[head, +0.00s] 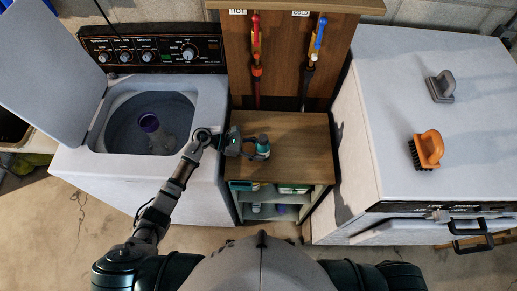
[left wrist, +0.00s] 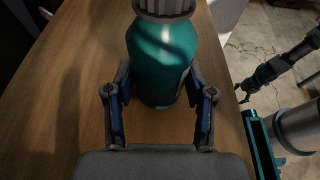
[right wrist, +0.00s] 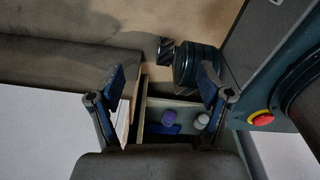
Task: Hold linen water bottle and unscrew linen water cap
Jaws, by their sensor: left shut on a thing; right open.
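The linen water bottle (head: 263,148) is teal and stands upright on the small wooden cabinet top. It also shows large in the left wrist view (left wrist: 162,60). Its grey ribbed cap (left wrist: 165,7) is on the bottle, cut off by the top edge of that view. My left gripper (head: 250,147) is shut on the bottle from its left side, with one finger on each side of its body (left wrist: 160,95). My right gripper (right wrist: 163,85) is open and empty, seen only in the right wrist view, away from the bottle.
The wooden cabinet (head: 290,160) has open shelves with several containers below. An open washing machine (head: 200,188) with a purple-topped agitator stands left. A white machine (head: 400,130) on the right carries an orange brush (head: 427,149) and a grey brush (head: 440,86). Hot and cold taps hang behind.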

